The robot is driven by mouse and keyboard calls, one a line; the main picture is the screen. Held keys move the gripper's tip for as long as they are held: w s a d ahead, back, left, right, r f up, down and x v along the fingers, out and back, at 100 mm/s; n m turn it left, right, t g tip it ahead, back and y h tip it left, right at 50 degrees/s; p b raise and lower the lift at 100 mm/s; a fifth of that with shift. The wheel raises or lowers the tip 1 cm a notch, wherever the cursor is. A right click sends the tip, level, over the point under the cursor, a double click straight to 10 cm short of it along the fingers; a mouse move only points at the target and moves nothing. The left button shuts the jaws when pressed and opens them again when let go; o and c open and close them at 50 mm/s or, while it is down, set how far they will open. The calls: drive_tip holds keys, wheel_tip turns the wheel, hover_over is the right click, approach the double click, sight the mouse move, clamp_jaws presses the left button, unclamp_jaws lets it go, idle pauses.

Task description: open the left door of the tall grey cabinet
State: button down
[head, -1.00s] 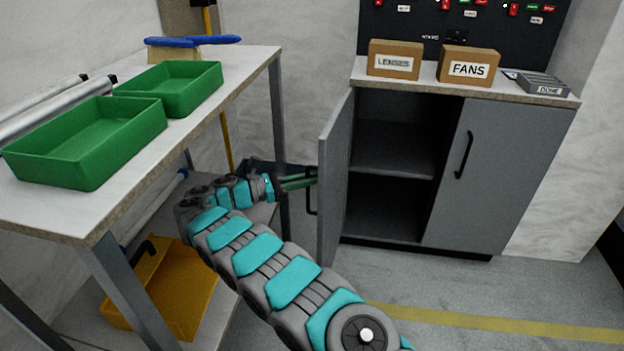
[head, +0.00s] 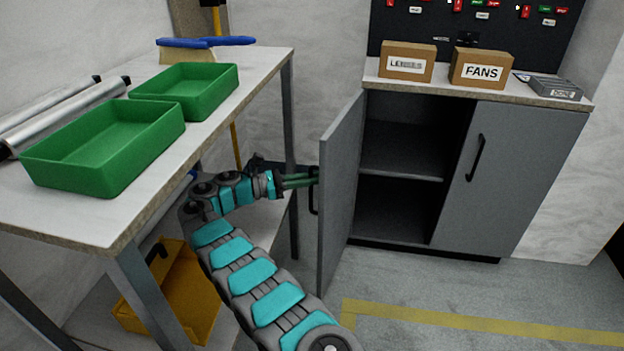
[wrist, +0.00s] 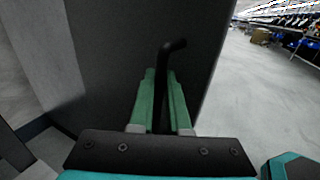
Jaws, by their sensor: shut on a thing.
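The grey cabinet (head: 497,175) stands at the back right. Its left door (head: 339,190) is swung wide open toward me, and the dark inside with a shelf (head: 402,163) shows. The right door is closed, with a black handle. My gripper (head: 314,181) is at the outer face of the left door, shut on that door's black handle (head: 316,200). In the wrist view the green fingers (wrist: 161,100) sit on both sides of the black handle (wrist: 166,70), whose upper end sticks out beyond them. The door face (wrist: 110,60) fills much of that view.
A workbench (head: 235,98) with green trays (head: 105,145) and a brush stands at the left, close to my arm. A yellow bin (head: 180,290) is beneath it. Boxes (head: 480,69) stand on the cabinet top. The floor before the cabinet is clear, with yellow tape.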

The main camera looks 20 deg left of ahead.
idle(0.4)
drive_tip(key=c, duration=0.9)
unclamp_jaws()
